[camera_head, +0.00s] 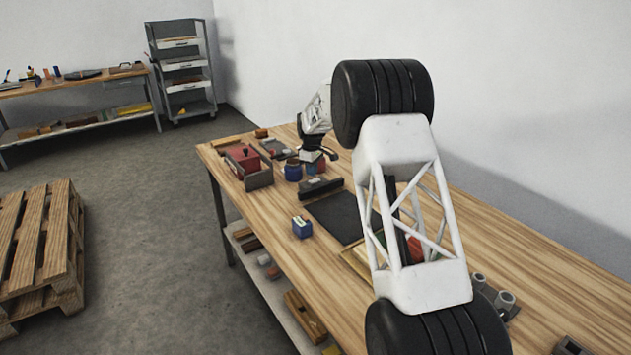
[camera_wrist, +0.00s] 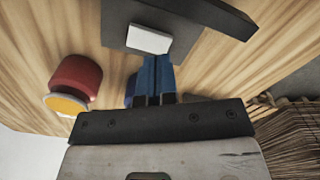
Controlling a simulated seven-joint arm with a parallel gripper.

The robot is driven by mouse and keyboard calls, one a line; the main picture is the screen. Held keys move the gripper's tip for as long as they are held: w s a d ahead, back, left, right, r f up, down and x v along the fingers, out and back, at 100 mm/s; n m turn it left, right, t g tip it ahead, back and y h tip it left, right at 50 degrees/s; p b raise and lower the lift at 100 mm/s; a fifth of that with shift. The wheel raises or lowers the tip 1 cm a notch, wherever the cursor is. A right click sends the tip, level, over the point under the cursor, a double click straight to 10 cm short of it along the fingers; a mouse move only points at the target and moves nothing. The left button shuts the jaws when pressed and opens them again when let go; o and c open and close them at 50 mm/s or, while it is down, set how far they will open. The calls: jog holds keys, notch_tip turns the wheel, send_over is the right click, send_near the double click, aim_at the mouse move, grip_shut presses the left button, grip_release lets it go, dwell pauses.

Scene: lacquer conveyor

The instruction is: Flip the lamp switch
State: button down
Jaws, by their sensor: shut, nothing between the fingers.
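A pale rocker-like block (camera_wrist: 149,39), which looks like the switch, sits on a dark grey plate (camera_wrist: 118,22) at the top of the wrist view. My gripper (camera_wrist: 157,62) is shut, its narrow blue-grey fingers together and empty. The tips are at the block's lower edge in that view; I cannot tell whether they touch. In the head view, my gripper (camera_head: 312,160) is low over the far part of the bench, partly hidden by jars. I cannot clearly pick out the switch or a lamp there.
A red jar with a yellow top (camera_wrist: 76,78) stands close to my fingers. A blue jar (camera_head: 293,170), a red box (camera_head: 243,158) and a black block (camera_head: 320,188) crowd the area. The bench (camera_head: 530,265) is clearer at right.

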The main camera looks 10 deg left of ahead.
aim_at(314, 182)
jog(key=shift+r, duration=1.95)
jog(key=s+d+r+m+t, duration=0.1)
jog(key=s+d+r+m, duration=0.3)
jog(key=s+d+r, duration=1)
jog(key=s+d+r+m, duration=0.4)
jog(key=s+d+r, duration=0.6)
jog(key=s+d, duration=0.65)
jog(key=s+d+m+t, duration=0.15)
jog(key=s+d, duration=0.25)
jog(key=s, duration=0.7)
jog(key=s+d+m+g, duration=0.1)
jog(key=s+d+m, duration=0.15)
jog(key=s, duration=0.85)
jog(key=s+d+f+m, duration=0.1)
jog(key=s+d+f, duration=0.1)
jog(key=s, duration=0.7)
jog(key=s+d+f+m+t, duration=0.1)
jog(key=s+d+f+m, duration=0.1)
jog(key=s+f, duration=0.3)
jog(key=s+d, duration=0.1)
jog(key=s, duration=0.3)
jog(key=shift+d+f, duration=0.15)
jog(key=shift+f, duration=0.05)
jog(key=shift+s, duration=0.1)
